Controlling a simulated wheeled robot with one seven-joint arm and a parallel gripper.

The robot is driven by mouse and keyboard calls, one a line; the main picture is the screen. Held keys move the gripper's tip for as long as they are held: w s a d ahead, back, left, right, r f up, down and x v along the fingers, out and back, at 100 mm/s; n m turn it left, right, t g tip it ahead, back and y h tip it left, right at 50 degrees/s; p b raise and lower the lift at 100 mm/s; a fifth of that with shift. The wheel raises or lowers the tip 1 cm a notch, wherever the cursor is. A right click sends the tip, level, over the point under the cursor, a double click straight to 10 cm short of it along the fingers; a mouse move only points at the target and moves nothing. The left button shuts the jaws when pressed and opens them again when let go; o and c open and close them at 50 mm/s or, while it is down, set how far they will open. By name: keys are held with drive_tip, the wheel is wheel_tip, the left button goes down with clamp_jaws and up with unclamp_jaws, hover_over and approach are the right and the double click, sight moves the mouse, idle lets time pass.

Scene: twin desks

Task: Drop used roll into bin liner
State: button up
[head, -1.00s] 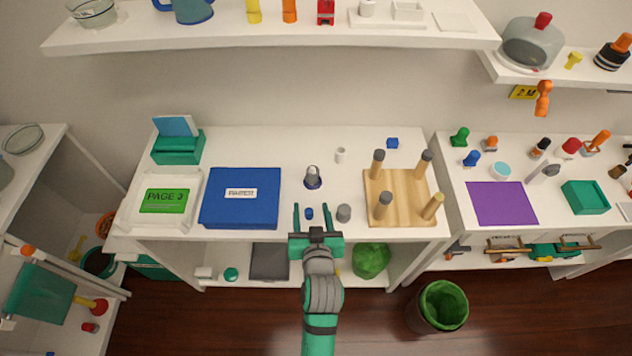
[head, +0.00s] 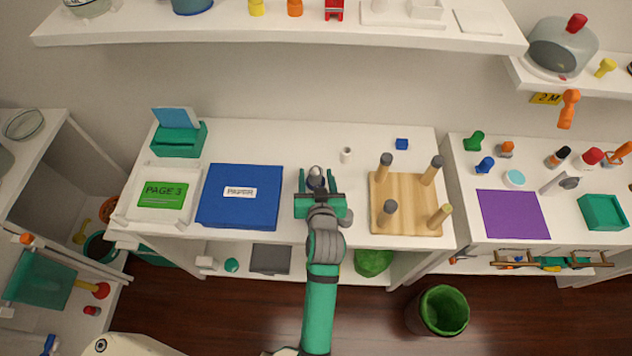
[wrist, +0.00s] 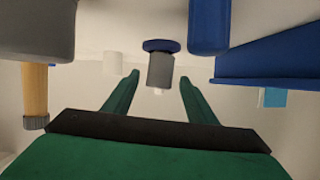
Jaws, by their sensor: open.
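My gripper (head: 316,181) is open, low over the left desk, fingers pointing toward the wall. A grey cylinder with a blue disc end (head: 315,173) stands at the fingertips; in the wrist view the grey cylinder (wrist: 160,70) shows in the gap between the fingers (wrist: 158,78), with no clear contact. A small white cylinder (head: 346,154), also in the wrist view (wrist: 113,63), stands behind and right of it. I cannot tell for sure which of these is the used roll. The bin (head: 424,318) with its green liner (head: 444,305) stands on the floor at front right.
A blue paper box (head: 238,211) lies left of my gripper. A wooden board (head: 407,212) with upright pegs stands right. A grey cylinder (head: 347,216) is partly behind my wrist. A shelf (head: 280,36) overhangs the back. Floor around the bin is clear.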

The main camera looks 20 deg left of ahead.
drive_tip(key=shift+x, duration=3.1)
drive_tip(key=shift+d, duration=0.1)
drive_tip(key=shift+c, duration=0.7)
drive_tip(key=c, duration=1.1)
drive_tip(key=shift+r, duration=0.4)
drive_tip(key=shift+s+f, duration=0.1)
drive_tip(key=shift+f, duration=0.4)
drive_tip(key=o, duration=1.2)
